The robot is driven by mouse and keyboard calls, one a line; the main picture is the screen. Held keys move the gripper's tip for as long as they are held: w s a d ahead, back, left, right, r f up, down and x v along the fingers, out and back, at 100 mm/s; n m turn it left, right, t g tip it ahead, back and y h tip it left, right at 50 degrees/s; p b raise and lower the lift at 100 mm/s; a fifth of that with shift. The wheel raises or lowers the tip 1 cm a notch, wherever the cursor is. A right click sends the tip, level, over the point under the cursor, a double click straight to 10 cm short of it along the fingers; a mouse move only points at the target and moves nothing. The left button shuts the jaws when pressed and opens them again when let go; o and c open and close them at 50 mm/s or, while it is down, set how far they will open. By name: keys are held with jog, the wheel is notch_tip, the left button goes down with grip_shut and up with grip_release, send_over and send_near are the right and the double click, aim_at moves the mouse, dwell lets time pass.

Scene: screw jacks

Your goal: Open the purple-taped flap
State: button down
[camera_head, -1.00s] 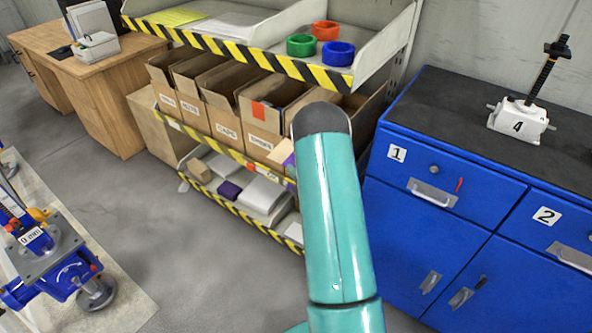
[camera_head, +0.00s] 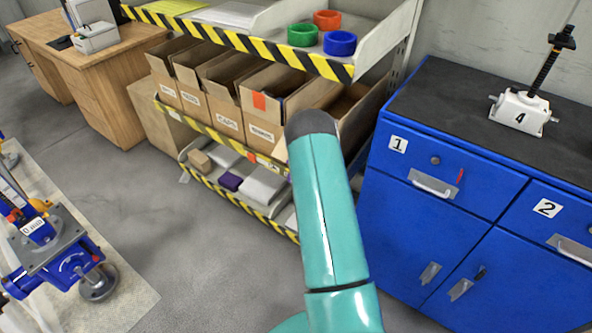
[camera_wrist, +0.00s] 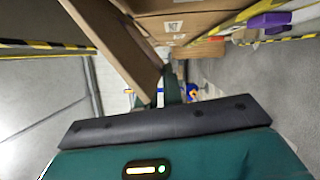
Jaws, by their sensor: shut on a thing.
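Several open cardboard boxes stand in a row on the middle shelf, and my teal arm covers the front of the right-hand one (camera_head: 352,108). In the wrist view, a brown cardboard flap (camera_wrist: 118,48) slants down from the upper left to my gripper (camera_wrist: 168,88). My gripper is shut on the edge of this flap. In the head view my gripper is hidden behind my arm.
A blue cabinet (camera_head: 440,215) stands close on the right, with a white screw jack (camera_head: 520,111) on top. The upper shelf (camera_head: 300,59) holds red, green and blue rings. A purple block (camera_head: 231,181) lies on the lower shelf. The floor at left centre is clear.

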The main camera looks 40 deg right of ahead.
jog(key=shift+f, duration=0.15)
jog(key=c, duration=1.6)
grip_release()
jog(key=shift+c, duration=0.2)
jog(key=shift+s, duration=0.1)
jog(key=s, duration=1.3)
jog(key=shift+s+a+f, duration=0.3)
jog(key=shift+s, duration=0.05)
